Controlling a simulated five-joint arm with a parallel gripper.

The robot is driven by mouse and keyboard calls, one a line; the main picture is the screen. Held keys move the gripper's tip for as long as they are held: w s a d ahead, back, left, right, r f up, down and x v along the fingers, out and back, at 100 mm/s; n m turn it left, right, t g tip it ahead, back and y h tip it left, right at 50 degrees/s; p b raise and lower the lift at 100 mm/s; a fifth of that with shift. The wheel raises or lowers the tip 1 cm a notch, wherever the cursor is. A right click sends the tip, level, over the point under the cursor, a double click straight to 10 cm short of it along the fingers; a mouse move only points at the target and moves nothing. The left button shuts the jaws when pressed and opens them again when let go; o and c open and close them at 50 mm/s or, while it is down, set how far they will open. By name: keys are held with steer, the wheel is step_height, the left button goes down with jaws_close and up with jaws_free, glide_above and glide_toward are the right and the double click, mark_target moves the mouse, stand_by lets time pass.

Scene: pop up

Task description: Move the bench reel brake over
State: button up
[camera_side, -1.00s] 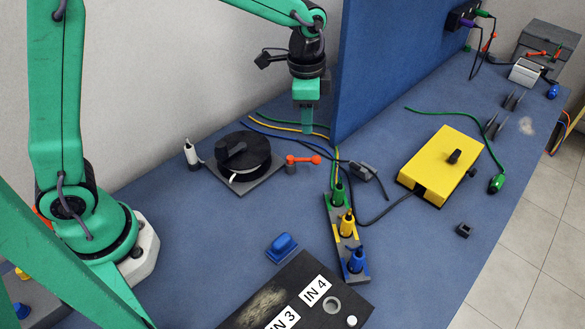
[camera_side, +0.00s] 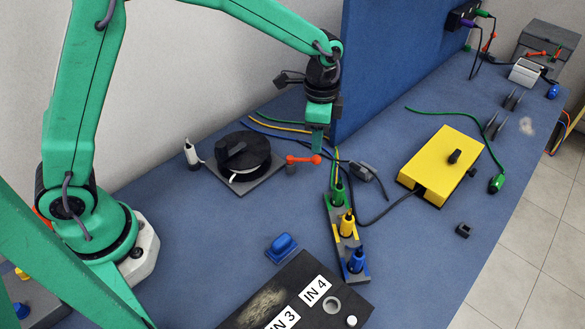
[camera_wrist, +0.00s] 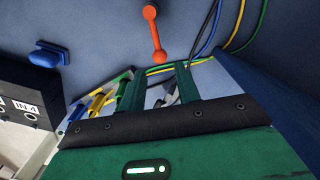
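The bench reel brake is an orange-red lever (camera_side: 302,159) with a ball at each end, mounted beside the black cable reel (camera_side: 243,152) on its grey plate. Its far end sits by a grey post (camera_side: 291,169); the other end points right. My gripper (camera_side: 317,148) points down with its fingertips by the lever's right end. From this side I cannot tell whether they touch it. In the wrist view the lever (camera_wrist: 155,34) lies just beyond the fingertips, and my gripper (camera_wrist: 157,76) has its two fingers apart with nothing between them.
A blue partition (camera_side: 380,80) stands close behind my gripper. Cables (camera_side: 285,128) run along its foot. A strip with green, yellow and blue plugs (camera_side: 345,232) lies in front to the right, a yellow box (camera_side: 440,165) further right. A blue block (camera_side: 281,247) sits nearer on the bench.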

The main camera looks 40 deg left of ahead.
mark_target(316, 156)
steer(key=shift+f, duration=2.8)
steer(key=c, duration=0.5)
